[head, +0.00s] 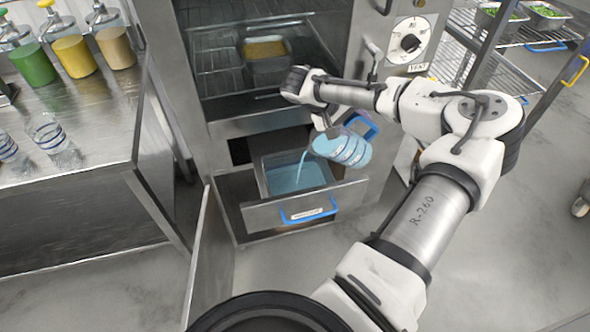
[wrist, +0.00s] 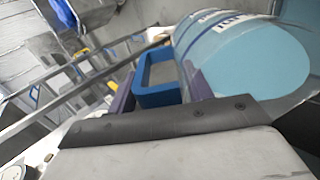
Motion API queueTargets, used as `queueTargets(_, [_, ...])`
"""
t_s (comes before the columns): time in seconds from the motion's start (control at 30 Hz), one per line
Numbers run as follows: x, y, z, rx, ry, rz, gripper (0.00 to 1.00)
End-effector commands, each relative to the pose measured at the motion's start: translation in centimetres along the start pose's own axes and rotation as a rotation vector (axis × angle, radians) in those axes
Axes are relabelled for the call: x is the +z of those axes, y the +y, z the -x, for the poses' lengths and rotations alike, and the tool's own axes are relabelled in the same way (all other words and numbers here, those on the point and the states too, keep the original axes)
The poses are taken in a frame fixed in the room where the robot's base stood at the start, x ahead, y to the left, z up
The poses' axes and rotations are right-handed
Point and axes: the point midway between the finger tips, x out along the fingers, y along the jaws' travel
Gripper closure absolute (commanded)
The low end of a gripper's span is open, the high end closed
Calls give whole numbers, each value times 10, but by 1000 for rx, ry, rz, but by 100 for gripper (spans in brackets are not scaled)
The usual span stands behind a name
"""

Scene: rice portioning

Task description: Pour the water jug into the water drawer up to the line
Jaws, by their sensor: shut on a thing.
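The water jug (head: 342,148) is clear with blue bands and holds blue water. It is tilted far to the left above the open water drawer (head: 262,216), and a thin blue stream runs from its mouth into the drawer. Blue water (head: 295,178) covers the visible drawer basin; I cannot make out a fill line. My gripper (head: 332,130) is shut on the jug's blue handle. In the wrist view my gripper (wrist: 160,88) has dark fingers on both sides of the blue handle (wrist: 158,97), with the jug's body (wrist: 245,55) on the right.
The drawer sits below a steel oven (head: 195,90) with a tray (head: 265,48) inside and a dial (head: 408,41) at right. A steel counter (head: 90,110) with coloured bottles and glasses stands left. A wire rack (head: 500,60) with green-filled trays stands right. Floor shows in front.

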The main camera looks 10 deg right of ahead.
Motion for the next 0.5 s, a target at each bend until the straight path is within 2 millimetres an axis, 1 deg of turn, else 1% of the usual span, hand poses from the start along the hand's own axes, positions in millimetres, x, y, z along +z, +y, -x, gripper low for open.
queueTargets(0.5, [6,5,-2,53,-1,-5,100])
